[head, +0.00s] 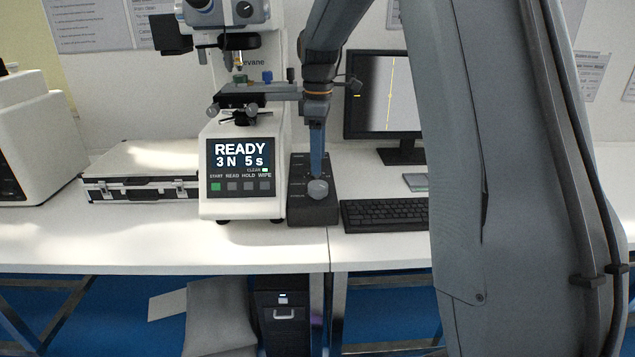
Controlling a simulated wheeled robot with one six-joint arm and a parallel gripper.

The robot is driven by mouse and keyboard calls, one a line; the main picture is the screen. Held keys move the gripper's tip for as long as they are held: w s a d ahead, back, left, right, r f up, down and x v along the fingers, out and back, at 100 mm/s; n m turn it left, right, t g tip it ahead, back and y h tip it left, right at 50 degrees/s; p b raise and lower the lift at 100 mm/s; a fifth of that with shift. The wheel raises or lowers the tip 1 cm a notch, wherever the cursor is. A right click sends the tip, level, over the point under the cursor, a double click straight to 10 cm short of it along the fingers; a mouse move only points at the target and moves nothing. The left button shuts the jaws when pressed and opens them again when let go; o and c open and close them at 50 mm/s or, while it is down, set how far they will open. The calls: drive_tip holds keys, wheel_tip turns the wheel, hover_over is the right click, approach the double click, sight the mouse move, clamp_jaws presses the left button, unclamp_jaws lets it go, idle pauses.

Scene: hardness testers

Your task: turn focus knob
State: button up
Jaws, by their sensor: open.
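A dark control box (312,214) stands on the bench just right of the white hardness tester (242,203). A round grey knob (318,189) sits on top of the box toward its front; its label is too small to read, so I cannot tell whether it is the focus knob. My gripper (317,176) points down over the box, with its blue fingers right behind the knob in the picture. It is open. I cannot tell whether the fingers touch the knob. The tester's screen (240,154) reads READY, 3 N, 5 s.
A keyboard (384,216) lies right of the box, before a monitor (382,97) with a yellow line on its screen. A silver case (140,190) lies left of the tester. The bench front (150,250) is clear. My arm hides much of the right side.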

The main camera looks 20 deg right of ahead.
sight(318, 184)
wheel_tip(318, 184, down, 7)
drive_tip(key=shift+s+f+p, duration=0.1)
drive_tip(key=shift+p, duration=0.3)
drive_tip(key=c, duration=1.1)
